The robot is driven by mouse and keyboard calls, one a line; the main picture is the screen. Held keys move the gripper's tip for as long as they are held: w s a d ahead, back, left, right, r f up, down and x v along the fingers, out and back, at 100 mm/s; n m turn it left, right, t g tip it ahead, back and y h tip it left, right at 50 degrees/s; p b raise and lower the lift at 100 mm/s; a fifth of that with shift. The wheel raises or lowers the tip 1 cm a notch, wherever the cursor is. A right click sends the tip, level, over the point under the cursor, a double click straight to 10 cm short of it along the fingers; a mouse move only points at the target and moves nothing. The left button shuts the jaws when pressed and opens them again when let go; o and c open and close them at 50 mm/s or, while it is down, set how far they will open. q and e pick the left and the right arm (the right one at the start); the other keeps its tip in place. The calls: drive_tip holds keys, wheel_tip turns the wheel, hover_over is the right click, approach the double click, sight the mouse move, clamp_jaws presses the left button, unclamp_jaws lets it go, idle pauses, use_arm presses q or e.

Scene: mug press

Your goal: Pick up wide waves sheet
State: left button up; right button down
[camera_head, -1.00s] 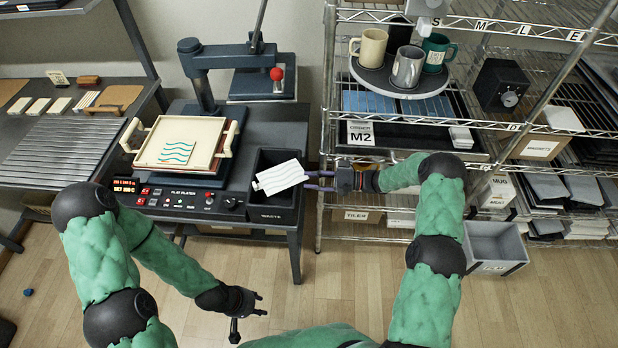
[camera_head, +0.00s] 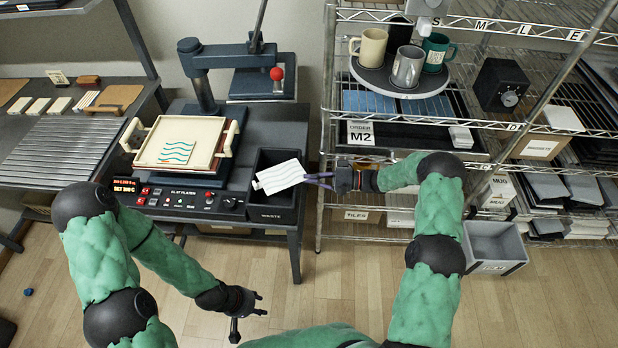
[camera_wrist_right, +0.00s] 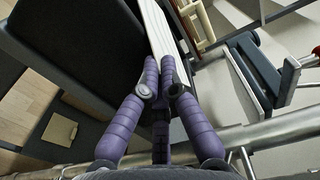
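A pale sheet with teal waves (camera_head: 178,150) lies on the cream platen (camera_head: 205,128) of the flat press. A white sheet with faint lines (camera_head: 279,176) lies across the black waste bin (camera_head: 275,214) at the press table's right side; it also shows in the right wrist view (camera_wrist_right: 158,28). My right gripper (camera_head: 308,180) is at this white sheet's right edge. Its purple fingers (camera_wrist_right: 160,66) converge and look shut on the edge, with the tips close together. My left gripper (camera_head: 259,304) is open and empty, low in front of the press table.
A wire shelf (camera_head: 430,165) stands right of the press, with mugs on a round tray (camera_head: 364,76) above my right forearm. A grey bin (camera_head: 495,245) is on the floor at right.

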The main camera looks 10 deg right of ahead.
wheel_tip(320, 180, up, 2)
drive_tip(key=shift+r+p, duration=0.25)
drive_tip(key=shift+p, duration=0.5)
